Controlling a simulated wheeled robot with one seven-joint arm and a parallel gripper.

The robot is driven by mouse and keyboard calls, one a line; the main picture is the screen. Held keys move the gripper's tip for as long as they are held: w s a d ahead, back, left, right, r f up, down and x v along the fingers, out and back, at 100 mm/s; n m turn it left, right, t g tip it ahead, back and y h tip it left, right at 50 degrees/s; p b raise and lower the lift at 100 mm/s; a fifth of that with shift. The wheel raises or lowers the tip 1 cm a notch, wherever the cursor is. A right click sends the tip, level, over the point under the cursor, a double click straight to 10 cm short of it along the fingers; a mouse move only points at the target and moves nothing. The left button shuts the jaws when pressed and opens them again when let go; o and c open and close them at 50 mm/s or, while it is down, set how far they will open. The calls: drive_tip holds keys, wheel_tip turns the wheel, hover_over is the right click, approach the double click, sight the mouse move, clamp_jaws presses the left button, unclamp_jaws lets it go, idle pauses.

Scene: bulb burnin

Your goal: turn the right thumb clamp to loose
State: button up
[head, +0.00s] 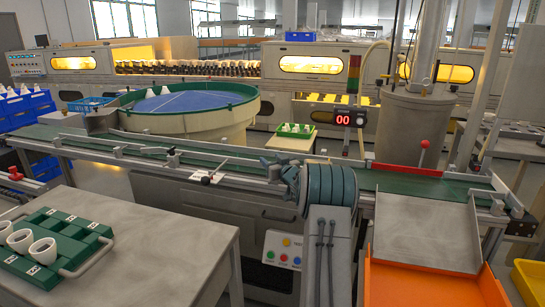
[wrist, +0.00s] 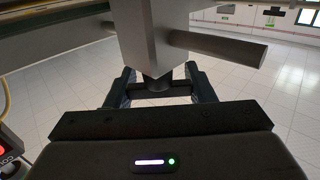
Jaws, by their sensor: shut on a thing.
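The right thumb clamp (wrist: 156,52) shows close up in the wrist view as a grey block with a dark round lower part. A bar sticks out of it to the right. My gripper (wrist: 158,84) has one finger on each side of the lower part and is shut on the clamp. In the head view my gripper (head: 289,178) is at the near rail of the green conveyor (head: 225,169), and my arm hides most of the clamp there. I cannot tell from these views whether the clamp is loose or tight.
A grey table with a green tray (head: 68,238) of white cups stands at front left. A grey chute (head: 425,232) leads to an orange bin (head: 420,288) at right. A red-knobbed lever (head: 424,146) stands by the conveyor. A round green-rimmed bowl (head: 190,103) stands behind.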

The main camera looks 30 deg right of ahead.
idle(0.4)
drive_tip(key=o, duration=1)
drive_tip(key=shift+s+a+p, duration=0.2)
drive_tip(key=shift+s+p, duration=0.15)
drive_tip(key=shift+s, duration=3.4)
drive_tip(key=shift+c, duration=0.4)
